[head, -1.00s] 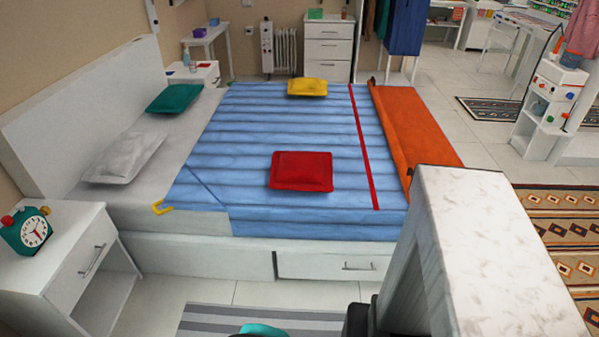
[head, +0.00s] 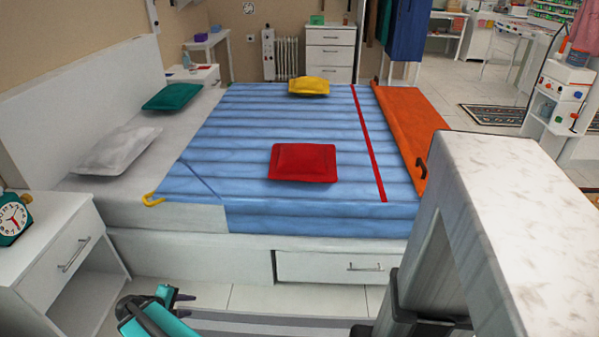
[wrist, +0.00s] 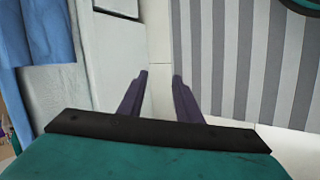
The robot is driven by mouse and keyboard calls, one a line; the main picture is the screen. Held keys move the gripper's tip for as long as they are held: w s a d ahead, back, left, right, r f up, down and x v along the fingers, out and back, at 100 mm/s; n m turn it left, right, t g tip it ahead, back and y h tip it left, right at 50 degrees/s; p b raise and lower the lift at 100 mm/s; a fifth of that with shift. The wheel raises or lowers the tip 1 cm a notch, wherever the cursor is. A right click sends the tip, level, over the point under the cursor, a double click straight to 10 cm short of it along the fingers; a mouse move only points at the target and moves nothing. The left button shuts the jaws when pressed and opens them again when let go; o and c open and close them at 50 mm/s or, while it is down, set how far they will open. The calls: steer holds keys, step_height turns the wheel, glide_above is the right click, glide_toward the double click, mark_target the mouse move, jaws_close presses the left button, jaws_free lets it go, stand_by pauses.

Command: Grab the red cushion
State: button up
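The red cushion (head: 303,162) lies flat on the blue striped cover of the bed (head: 250,130), near the bed's front side. My gripper (wrist: 160,76) is open and empty in the wrist view, with its two dark fingers apart above the floor. In the head view my teal arm and gripper (head: 172,293) are at the bottom left, in front of the bed and lower than its top. The red cushion is not visible in the wrist view.
A yellow cushion (head: 309,86), a green cushion (head: 172,96) and a white pillow (head: 118,150) lie on the bed. A nightstand (head: 50,250) with a clock (head: 12,222) stands at left. A white post-like piece (head: 500,200) blocks the lower right.

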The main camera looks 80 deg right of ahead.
steer(key=s+d+r+h+b, duration=0.2)
steer(key=d+r+b, duration=0.1)
steer(key=d, duration=0.4)
steer(key=s+d+r+m+g+h+b, duration=0.1)
steer(key=s+d+r+h+b, duration=0.15)
steer(key=d, duration=0.55)
steer(key=s+d+r+h+b, duration=0.1)
steer(key=s+d+r+b, duration=0.2)
steer(key=d, duration=0.4)
steer(key=s+d+r+m+g+h+b, duration=0.1)
steer(key=s+d+r+g+h+b, duration=0.2)
steer(key=s+d+r+b, duration=0.6)
steer(key=s+d+r+h, duration=0.1)
steer(key=s+d+r, duration=0.2)
steer(key=s, duration=0.1)
steer(key=shift+s+d+r+g+b, duration=0.25)
steer(key=shift+d+r+g+b, duration=0.05)
steer(key=shift+d+r, duration=0.05)
steer(key=shift+d, duration=0.1)
steer(key=shift+b+x, duration=1.05)
steer(key=shift+x, duration=3.15)
